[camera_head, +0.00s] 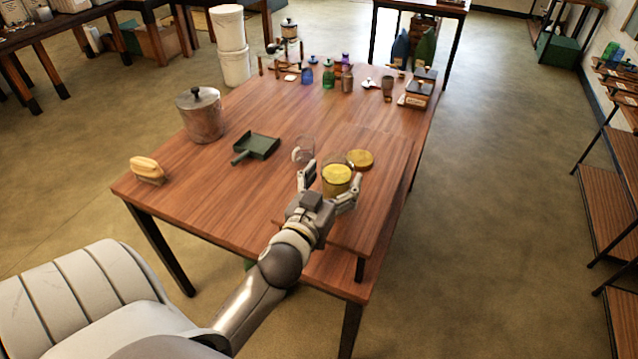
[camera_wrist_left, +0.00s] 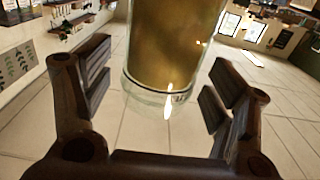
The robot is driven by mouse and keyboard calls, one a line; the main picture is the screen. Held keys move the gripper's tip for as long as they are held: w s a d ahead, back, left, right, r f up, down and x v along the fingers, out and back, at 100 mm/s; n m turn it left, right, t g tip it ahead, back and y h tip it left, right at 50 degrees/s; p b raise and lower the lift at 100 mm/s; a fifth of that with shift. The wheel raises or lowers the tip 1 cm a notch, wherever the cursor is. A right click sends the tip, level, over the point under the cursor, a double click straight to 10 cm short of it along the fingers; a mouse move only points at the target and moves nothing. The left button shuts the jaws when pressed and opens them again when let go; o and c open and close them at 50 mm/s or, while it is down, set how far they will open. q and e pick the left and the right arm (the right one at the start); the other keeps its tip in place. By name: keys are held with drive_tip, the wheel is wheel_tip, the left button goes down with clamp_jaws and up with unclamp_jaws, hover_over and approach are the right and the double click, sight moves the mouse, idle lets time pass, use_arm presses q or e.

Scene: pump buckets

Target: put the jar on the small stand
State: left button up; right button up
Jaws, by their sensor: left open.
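A clear glass jar with yellow-amber contents (camera_head: 336,182) is at the near right part of the table, upright, over a low raised wooden board (camera_head: 385,185) that looks like the small stand. I cannot tell whether its base rests on the board. My left gripper (camera_head: 331,184) is open with its fingers on either side of the jar. In the left wrist view the jar (camera_wrist_left: 172,50) is between the spread fingers (camera_wrist_left: 160,95), with gaps at both sides. The gripper hides part of the jar's base in the head view. My right gripper is not in view.
A yellow round lid-like disc (camera_head: 360,159) and an empty glass (camera_head: 303,150) are close to the jar. A green dustpan (camera_head: 256,147), a metal pot (camera_head: 201,118) and a yellow brush (camera_head: 147,169) are to the left. Bottles and small boxes (camera_head: 418,94) stand at the back.

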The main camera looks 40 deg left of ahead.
use_arm(q)
drive_tip(key=b+v, duration=0.2)
drive_tip(key=v, duration=0.7)
drive_tip(key=shift+s, duration=0.3)
drive_tip(key=shift+d, duration=0.1)
